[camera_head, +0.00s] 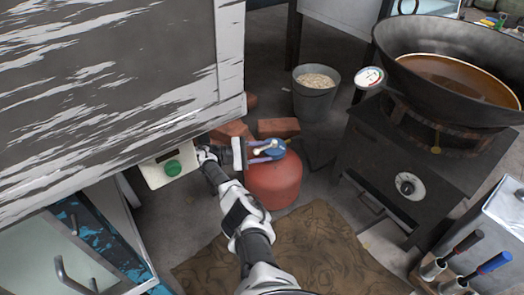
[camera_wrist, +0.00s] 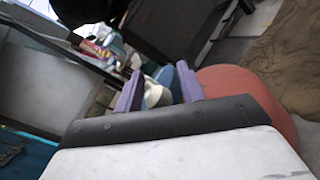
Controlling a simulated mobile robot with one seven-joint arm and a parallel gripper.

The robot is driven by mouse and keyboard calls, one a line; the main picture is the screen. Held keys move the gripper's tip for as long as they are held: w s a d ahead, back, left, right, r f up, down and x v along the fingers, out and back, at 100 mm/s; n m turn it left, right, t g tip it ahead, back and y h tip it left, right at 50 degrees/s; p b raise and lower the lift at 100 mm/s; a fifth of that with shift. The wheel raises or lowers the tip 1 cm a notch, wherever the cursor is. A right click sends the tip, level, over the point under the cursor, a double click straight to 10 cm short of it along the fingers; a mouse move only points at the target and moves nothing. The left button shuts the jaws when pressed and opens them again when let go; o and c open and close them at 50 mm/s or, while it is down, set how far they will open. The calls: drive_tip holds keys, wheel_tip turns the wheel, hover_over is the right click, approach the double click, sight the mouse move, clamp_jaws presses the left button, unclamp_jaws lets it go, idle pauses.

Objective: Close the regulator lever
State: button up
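The red gas cylinder (camera_head: 275,182) stands on the floor near the middle of the head view, and also shows at the right in the wrist view (camera_wrist: 250,90). The blue regulator (camera_head: 277,150) with a pale lever sits on its top. My gripper (camera_head: 266,150) is right at the regulator, reaching in from the left. In the wrist view, the two purple fingers of my gripper (camera_wrist: 160,74) stand apart, with the pale lever (camera_wrist: 154,94) and part of the blue regulator (camera_wrist: 166,76) showing between and beyond them. I cannot tell whether a finger touches the lever.
A stove (camera_head: 405,185) with a large wok (camera_head: 450,65) stands at the right. A bucket (camera_head: 315,95) and bricks (camera_head: 278,127) are behind the cylinder. A worn cabinet (camera_head: 110,80) fills the left. A brown mat (camera_head: 300,255) lies in front.

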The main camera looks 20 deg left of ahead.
drive_tip(key=shift+o, duration=0.6)
drive_tip(key=shift+a+r, duration=0.1)
drive_tip(key=shift+a, duration=0.1)
drive_tip(key=shift+s+a, duration=0.15)
drive_tip(key=shift+a, duration=0.1)
drive_tip(key=b+v, duration=0.1)
drive_tip(key=v, duration=0.5)
drive_tip(key=shift+s+a, duration=0.15)
drive_tip(key=shift+a, duration=0.2)
